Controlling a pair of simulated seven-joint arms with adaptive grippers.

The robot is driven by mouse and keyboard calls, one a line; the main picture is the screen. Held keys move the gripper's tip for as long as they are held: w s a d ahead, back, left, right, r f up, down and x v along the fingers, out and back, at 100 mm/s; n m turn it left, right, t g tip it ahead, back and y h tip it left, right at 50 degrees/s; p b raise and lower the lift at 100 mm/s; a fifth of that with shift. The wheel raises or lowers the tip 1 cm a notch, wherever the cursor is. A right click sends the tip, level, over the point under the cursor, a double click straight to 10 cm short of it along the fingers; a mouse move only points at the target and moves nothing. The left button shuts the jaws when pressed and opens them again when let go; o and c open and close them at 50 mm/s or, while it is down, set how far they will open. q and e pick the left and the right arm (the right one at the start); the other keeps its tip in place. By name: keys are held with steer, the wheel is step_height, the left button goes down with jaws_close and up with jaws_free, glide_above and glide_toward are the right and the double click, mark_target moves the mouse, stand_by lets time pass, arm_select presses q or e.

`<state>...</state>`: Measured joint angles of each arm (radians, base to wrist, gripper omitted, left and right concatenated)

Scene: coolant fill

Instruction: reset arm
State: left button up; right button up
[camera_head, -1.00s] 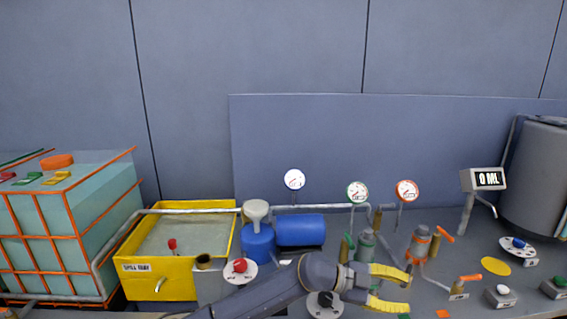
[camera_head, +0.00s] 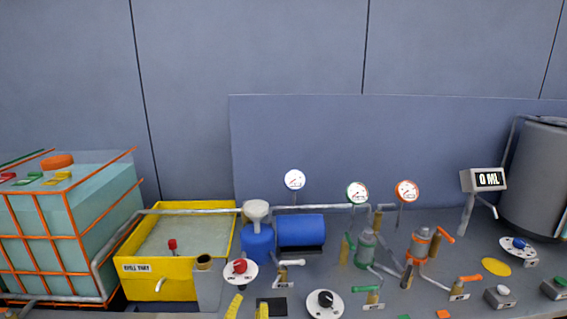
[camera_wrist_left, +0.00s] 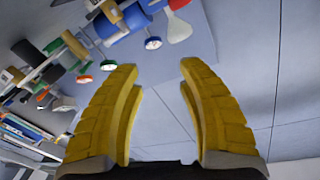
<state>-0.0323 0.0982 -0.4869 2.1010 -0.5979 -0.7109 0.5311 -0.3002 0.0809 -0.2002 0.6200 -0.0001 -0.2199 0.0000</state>
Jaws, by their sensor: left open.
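My left gripper (camera_head: 249,308) shows only its yellow fingertips at the bottom edge of the head view, left of the black knob on its white dial. In the left wrist view its two yellow fingers (camera_wrist_left: 160,70) stand wide apart with nothing between them. The wrist view is tilted, with wall panels behind the fingers and the bench equipment at upper left. The rest of the left arm is out of the head view. My right gripper is in neither view.
A yellow spill tray (camera_head: 158,275) and an orange-caged tank (camera_head: 75,230) stand at left. A blue pump (camera_head: 300,230), a red-knob dial (camera_head: 240,271), a black-knob dial (camera_head: 325,304) and several valves crowd the bench. A grey cylinder (camera_head: 535,180) stands at right.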

arm_select(q)
steer(key=s+a+f+m+g+y, duration=0.1)
steer(key=s+a+f+g+y, duration=0.1)
steer(key=s+a+f+g, duration=0.45)
steer(key=s+a+f+g+y, duration=0.15)
steer(key=s+a+f, duration=0.25)
steer(key=s+a, duration=0.65)
steer(key=s+a+f+m+g+y, duration=0.1)
steer(key=s+a+f+g+y, duration=0.2)
steer(key=s+a+f, duration=0.55)
steer(key=s+d+f+g+h, duration=0.1)
steer(key=s+d+f, duration=0.15)
steer(key=f, duration=0.75)
steer(key=s+d+f+g+h, duration=0.15)
steer(key=d+f, duration=0.25)
steer(key=f, duration=0.6)
steer(key=s+d+f+g+h, duration=0.1)
steer(key=s+d+f, duration=0.15)
steer(key=f, duration=0.85)
steer(key=s+f+n+g+h, duration=0.1)
steer(key=s+f+n+g, duration=0.1)
steer(key=s+f, duration=1.6)
steer(key=shift+s+a+n+h, duration=0.15)
steer(key=shift+s+n+h, duration=0.25)
steer(key=shift+s+n, duration=0.55)
steer(key=shift+s, duration=0.15)
